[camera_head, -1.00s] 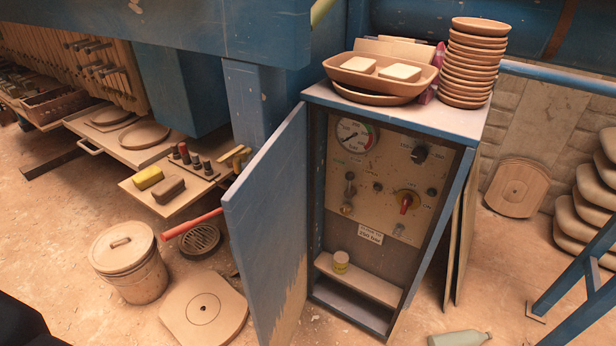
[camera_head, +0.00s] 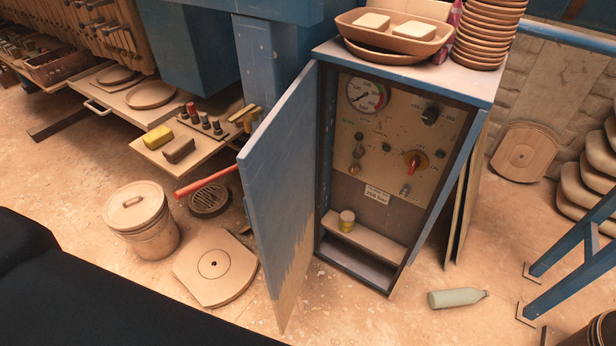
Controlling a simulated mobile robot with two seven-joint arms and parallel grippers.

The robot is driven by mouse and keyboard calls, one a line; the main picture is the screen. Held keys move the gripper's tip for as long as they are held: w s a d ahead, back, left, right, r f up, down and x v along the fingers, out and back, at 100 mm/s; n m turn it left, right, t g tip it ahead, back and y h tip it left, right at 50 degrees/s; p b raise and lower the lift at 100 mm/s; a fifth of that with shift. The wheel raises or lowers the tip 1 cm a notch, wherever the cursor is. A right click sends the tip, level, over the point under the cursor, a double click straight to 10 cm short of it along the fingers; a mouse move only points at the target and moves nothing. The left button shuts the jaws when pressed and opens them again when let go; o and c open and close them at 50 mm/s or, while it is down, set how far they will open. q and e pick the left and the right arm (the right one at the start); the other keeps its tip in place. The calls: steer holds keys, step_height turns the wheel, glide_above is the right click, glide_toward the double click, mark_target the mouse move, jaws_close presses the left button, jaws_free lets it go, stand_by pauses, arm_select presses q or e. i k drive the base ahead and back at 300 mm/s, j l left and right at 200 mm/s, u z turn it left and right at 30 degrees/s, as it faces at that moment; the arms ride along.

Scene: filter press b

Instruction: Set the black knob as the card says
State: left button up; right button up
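The black knob (camera_head: 430,115) sits at the upper right of the beige control panel (camera_head: 385,150) inside the open blue cabinet. Small markings surround it, but they are too small to read. The card (camera_head: 377,193) is a small white label below the panel's lower edge; its large line seems to give a bar value, perhaps 250 bar. A red-handled switch (camera_head: 412,161) sits below the black knob, and a round gauge (camera_head: 366,95) is at the panel's upper left. Neither of my grippers is in view. A dark shape of my own body fills the lower left.
The cabinet door (camera_head: 282,190) stands open to the left. Bowls and a stack of dishes (camera_head: 487,35) stand on the cabinet top (camera_head: 400,72). A yellow-banded jar (camera_head: 346,221) is on the inner shelf. A bottle (camera_head: 457,298) lies on the floor, right of the cabinet; a lidded bucket (camera_head: 141,220) stands left.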

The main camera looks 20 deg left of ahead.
mark_target(430, 117)
steer(key=i+j+z, duration=0.15)
steer(key=j, duration=0.55)
steer(key=i+j+z, duration=0.2)
steer(key=j, duration=0.45)
steer(key=j+z, duration=0.15)
steer(key=j, duration=0.55)
